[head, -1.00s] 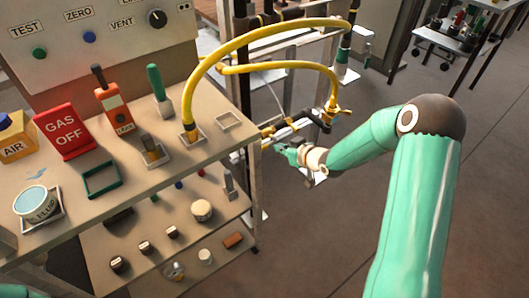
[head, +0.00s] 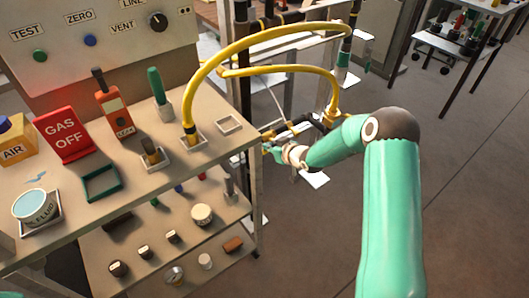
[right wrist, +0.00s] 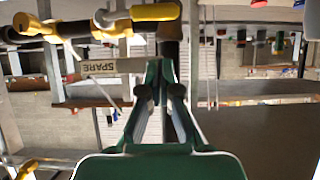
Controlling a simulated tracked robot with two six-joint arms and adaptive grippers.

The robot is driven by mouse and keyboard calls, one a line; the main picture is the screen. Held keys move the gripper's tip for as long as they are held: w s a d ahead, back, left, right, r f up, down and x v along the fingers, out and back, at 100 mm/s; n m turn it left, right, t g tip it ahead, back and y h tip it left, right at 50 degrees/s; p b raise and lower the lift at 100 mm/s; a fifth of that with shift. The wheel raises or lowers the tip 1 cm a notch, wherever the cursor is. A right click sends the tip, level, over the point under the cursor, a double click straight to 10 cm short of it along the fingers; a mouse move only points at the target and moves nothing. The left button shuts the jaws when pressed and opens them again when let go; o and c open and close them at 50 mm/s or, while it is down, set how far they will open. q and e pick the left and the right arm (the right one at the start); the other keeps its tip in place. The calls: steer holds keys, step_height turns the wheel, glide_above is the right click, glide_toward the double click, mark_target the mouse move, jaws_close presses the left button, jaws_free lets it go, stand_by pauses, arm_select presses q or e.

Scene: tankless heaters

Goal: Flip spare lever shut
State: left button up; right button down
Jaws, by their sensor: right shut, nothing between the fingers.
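A SPARE label (right wrist: 100,67) shows upside down in the right wrist view. Above it, a yellow handle (right wrist: 155,12) with a silver end lies sideways; it appears to be the spare lever, though its exact seat is unclear. My right gripper (right wrist: 158,72) is shut and empty, its fingertips just right of the label and below the handle, with no clear contact. In the head view my right gripper (head: 270,149) is small, beside the pipe rack right of the bench, and partly hides the fittings there. My left gripper is out of view.
A yellow hose (head: 268,35) arches from the bench (head: 215,150) to the pipe rack, above my right gripper. The bench holds a GAS OFF sign (head: 66,132), an orange meter (head: 112,108) and a fluid cup (head: 35,205). Open floor (head: 470,190) lies to the right.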

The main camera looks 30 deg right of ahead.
mark_target(265, 152)
steer(key=shift+w+a+f, duration=0.1)
steer(key=shift+w+f, duration=0.35)
steer(key=shift+f, duration=0.35)
steer(key=shift+w+d+f, duration=0.1)
steer(key=shift+w+f, duration=0.4)
steer(key=shift+f, duration=0.35)
steer(key=shift+w+a+f, duration=0.1)
steer(key=shift+w+f, duration=0.35)
steer(key=shift+f, duration=0.35)
